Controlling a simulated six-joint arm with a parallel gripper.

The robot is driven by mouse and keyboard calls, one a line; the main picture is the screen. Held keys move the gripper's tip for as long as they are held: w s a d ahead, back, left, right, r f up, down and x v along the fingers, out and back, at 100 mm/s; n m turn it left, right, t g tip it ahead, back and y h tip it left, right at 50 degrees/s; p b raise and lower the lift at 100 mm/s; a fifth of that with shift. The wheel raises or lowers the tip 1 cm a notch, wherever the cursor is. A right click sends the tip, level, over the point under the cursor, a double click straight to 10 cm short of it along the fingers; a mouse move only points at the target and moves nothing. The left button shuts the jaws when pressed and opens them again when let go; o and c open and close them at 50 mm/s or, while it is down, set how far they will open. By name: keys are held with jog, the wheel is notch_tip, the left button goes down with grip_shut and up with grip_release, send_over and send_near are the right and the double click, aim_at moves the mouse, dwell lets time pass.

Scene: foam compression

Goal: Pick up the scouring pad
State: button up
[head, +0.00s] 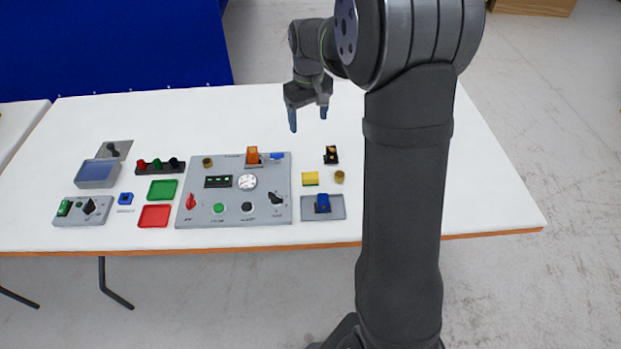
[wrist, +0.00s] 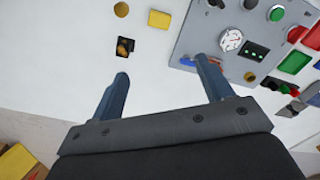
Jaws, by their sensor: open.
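A small yellow block with a thin green edge (head: 310,179), which looks like the scouring pad, lies on the white table to the right of the grey control panel. It shows as a yellow block in the wrist view (wrist: 158,19), near the top edge. My gripper (head: 308,116) is open and empty, above the far part of the table and pointing down. Its two blue fingers also show in the wrist view (wrist: 162,68), spread apart with white table between them. The pad is apart from the fingers, on the near side of them in the head view.
A black fixture (head: 331,155) lies just beyond the pad, and a brass cylinder (head: 339,177) is close at its right. A grey plate with a blue part (head: 309,210) is nearer. The grey control panel (head: 204,195) is left. The table's far right is clear.

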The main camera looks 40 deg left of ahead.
notch_tip(320, 180, down, 5)
jog(key=m, duration=0.6)
send_over(310, 175)
notch_tip(310, 175, down, 12)
jog(key=shift+a+f, duration=0.1)
jog(key=shift+a, duration=0.05)
jog(key=shift+d+f, duration=0.2)
jog(key=shift+f, duration=2.4)
jog(key=c, duration=1.1)
